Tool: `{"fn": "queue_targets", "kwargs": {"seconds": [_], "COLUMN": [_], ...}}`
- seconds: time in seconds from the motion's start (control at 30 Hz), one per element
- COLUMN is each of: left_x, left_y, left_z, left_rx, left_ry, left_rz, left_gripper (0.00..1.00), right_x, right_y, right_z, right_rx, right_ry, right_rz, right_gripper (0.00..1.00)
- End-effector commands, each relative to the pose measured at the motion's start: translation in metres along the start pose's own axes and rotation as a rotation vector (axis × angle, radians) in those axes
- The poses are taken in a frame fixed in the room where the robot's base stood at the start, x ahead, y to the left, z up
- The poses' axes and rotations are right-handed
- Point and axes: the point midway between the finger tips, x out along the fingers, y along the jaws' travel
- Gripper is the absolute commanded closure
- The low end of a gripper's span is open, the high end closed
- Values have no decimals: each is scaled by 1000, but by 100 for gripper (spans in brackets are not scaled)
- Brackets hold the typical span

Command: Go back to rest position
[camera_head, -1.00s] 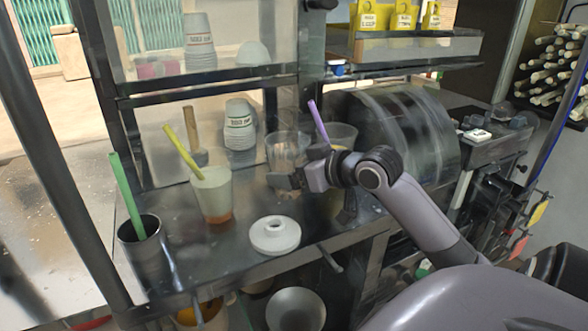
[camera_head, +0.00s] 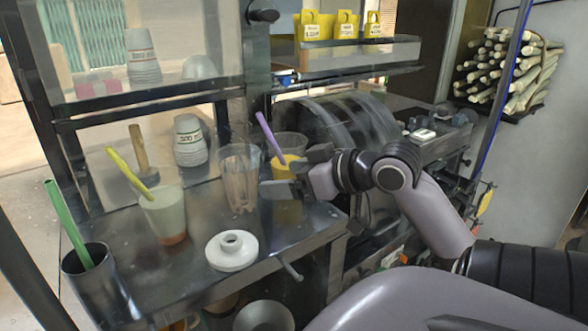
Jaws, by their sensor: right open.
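My right arm comes in from the right. Its gripper (camera_head: 286,172) is open, with its two fingers spread, in front of the clear cup with yellow liquid and a purple straw (camera_head: 287,211). That cup stands near the right end of the dark metal counter (camera_head: 200,197). The fingers hide part of it, and I cannot tell whether they touch it. Nothing else shows between the fingers. My left gripper is not in view.
A clear cup (camera_head: 240,180) stands close left of the gripper. A cup with a yellow straw (camera_head: 165,214), a white ring-shaped piece (camera_head: 231,252) and a dark metal cup with a green straw (camera_head: 92,280) are further left. The press drum (camera_head: 350,125) is behind my wrist.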

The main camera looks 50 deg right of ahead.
Motion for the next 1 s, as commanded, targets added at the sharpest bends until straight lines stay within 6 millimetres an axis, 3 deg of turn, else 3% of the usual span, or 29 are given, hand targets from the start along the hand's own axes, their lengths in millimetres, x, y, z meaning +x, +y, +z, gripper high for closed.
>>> {"fn": "queue_targets", "kwargs": {"seconds": [0.23,1.0], "left_x": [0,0], "left_y": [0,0], "left_z": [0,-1], "left_rx": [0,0], "left_ry": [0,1], "left_rz": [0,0], "left_gripper": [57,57], "right_x": [-11,-11], "right_y": [0,0], "right_z": [0,0], "right_rx": [-2,-2], "right_ry": [-2,-1], "right_rz": [0,1], "right_gripper": [12,12]}}
